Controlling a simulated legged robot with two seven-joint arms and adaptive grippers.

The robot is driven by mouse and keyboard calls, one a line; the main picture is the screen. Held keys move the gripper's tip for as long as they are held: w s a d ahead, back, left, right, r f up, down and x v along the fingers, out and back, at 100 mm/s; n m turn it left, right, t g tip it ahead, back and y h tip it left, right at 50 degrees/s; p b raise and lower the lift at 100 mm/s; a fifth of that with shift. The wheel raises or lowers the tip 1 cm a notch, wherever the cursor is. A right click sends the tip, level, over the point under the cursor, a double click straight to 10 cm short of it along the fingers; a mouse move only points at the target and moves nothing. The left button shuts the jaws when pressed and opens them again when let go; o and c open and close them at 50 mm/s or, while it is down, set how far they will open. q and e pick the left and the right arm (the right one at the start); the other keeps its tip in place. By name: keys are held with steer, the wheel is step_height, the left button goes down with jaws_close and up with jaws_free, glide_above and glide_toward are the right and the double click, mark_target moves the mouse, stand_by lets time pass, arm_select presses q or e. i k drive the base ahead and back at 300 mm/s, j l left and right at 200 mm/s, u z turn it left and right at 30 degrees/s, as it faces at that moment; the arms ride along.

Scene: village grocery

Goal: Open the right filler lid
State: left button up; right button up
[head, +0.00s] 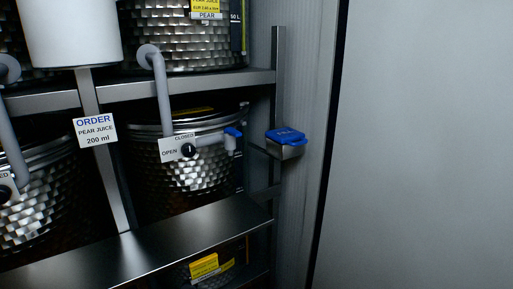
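A small metal box with a blue lid (286,136) is fixed at the right side of the rack, beside the grey upright. The blue lid lies over the top of the box and looks closed. To its left, a steel drum with a dimpled wall (200,176) has a tap with a blue end piece (233,132). A black knob (188,150) sits on a white plate marked OPEN and CLOSED. Neither of my grippers is in view.
A metal shelf (150,240) runs along the front below the drum. An order sign (95,130) reads "PEAR JUICE 200 ml". A grey pipe (161,95) comes down before the drum. A plain pale wall (425,140) fills the right side.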

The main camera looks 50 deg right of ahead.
mark_target(286, 135)
steer(key=z, duration=1.85)
